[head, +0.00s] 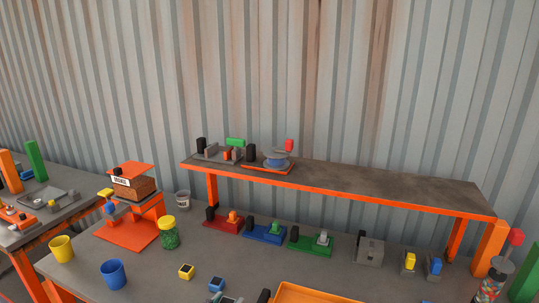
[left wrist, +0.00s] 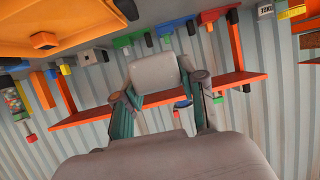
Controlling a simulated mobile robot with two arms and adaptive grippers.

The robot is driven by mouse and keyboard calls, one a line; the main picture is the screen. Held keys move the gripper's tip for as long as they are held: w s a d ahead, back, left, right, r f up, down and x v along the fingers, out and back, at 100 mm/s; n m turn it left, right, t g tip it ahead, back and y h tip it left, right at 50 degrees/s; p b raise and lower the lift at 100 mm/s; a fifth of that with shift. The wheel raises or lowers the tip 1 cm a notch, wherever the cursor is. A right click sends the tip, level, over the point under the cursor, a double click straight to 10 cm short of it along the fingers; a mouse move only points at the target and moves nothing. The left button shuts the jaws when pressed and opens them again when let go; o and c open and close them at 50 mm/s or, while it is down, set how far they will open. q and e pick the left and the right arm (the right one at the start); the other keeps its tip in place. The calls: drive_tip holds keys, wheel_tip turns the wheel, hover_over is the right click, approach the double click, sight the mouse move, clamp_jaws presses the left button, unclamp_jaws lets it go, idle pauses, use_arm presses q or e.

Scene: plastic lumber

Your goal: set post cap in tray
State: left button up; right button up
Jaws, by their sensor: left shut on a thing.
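In the left wrist view, which is upside down, my left gripper (left wrist: 160,98) is shut on a pale grey, blocky piece with rounded edges (left wrist: 155,72), which looks like the post cap. The piece sits between the two fingertips, off the table. The orange tray (head: 312,292) is at the bottom edge of the head view, mostly cut off. An orange surface, likely the tray (left wrist: 75,22), fills the top left of the wrist view, apart from the held piece. My right gripper is not in view.
An orange-edged shelf (head: 380,186) stands along the back of the table. Red, blue and green fixtures (head: 265,234) line up below it. A green jar (head: 169,236), a blue cup (head: 113,274) and a yellow cup (head: 61,248) stand at left.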

use_arm(q)
drive_tip(key=s+a+r+n+y, duration=0.3)
drive_tip(key=s+a+r+y, duration=0.15)
drive_tip(key=s+a, duration=0.35)
drive_tip(key=w+d+f+m+h, duration=0.4)
drive_tip(key=w+d+f+h, duration=0.2)
drive_tip(key=w+d, duration=0.5)
drive_tip(key=shift+w+d+f+m+g, duration=0.15)
drive_tip(key=shift+d+f+m+g, duration=0.15)
drive_tip(key=shift+d+f, duration=0.4)
drive_tip(key=w+a+f, duration=0.1)
drive_tip(key=a+f, duration=0.1)
drive_tip(key=a, duration=0.1)
drive_tip(key=w+a+f+p, duration=0.1)
drive_tip(key=a+f, duration=0.1)
drive_tip(key=a, duration=0.2)
drive_tip(key=w+a+f+p, duration=0.1)
drive_tip(key=a+f, duration=0.2)
drive_tip(key=a, duration=0.1)
drive_tip(key=shift+w+a, duration=0.1)
drive_tip(key=shift+w, duration=0.1)
wheel_tip(320, 180, down, 2)
drive_tip(key=shift+f, duration=0.1)
drive_tip(key=shift+f+p, duration=0.25)
drive_tip(key=shift+p, duration=0.25)
drive_tip(key=shift+f, duration=0.5)
